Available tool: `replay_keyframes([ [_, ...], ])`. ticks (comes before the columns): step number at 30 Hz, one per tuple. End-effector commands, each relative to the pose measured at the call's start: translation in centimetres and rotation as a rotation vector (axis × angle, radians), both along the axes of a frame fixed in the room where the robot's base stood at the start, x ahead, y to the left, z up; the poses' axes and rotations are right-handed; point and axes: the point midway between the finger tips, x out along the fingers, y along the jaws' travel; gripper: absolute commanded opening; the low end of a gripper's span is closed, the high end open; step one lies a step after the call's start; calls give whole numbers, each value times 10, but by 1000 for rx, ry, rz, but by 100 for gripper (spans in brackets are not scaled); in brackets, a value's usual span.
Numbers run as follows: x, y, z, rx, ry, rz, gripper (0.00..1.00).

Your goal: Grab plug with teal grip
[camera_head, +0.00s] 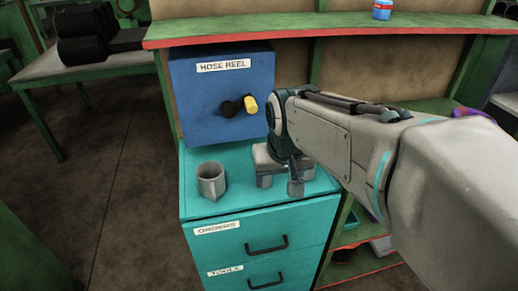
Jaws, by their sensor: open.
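I cannot make out a plug with a teal grip in this view. A black fitting with a yellow end (251,104) sticks out of the front of the blue box labelled "HOSE REEL" (205,85). My gripper (281,184) points down over the right part of the teal cabinet top, right of the mug and below the yellow end. It is open, and I see nothing between its fingers. My gripper and arm hide part of the cabinet top and the shelves behind.
A grey mug (211,181) stands on the teal drawer cabinet (232,209). A green shelf (345,25) with a red edge runs above the box and carries a small blue container (382,10). A purple ring-like thing (473,113) lies at the right. Floor at left is clear.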

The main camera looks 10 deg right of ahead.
Motion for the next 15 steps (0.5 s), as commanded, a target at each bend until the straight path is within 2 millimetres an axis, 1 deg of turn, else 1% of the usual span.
replay_keyframes([
  [1, 20, 0, 4, -1, -16, -8, 66],
  [3, 42, 0, 14, -2, -37, -22, 66],
  [6, 64, 0, 24, -1, -59, -35, 66],
  [9, 77, -1, 27, 1, -70, -43, 66],
  [11, 82, -1, 22, 1, -70, -46, 66],
  [15, 91, -2, -3, 2, -67, -46, 66],
])
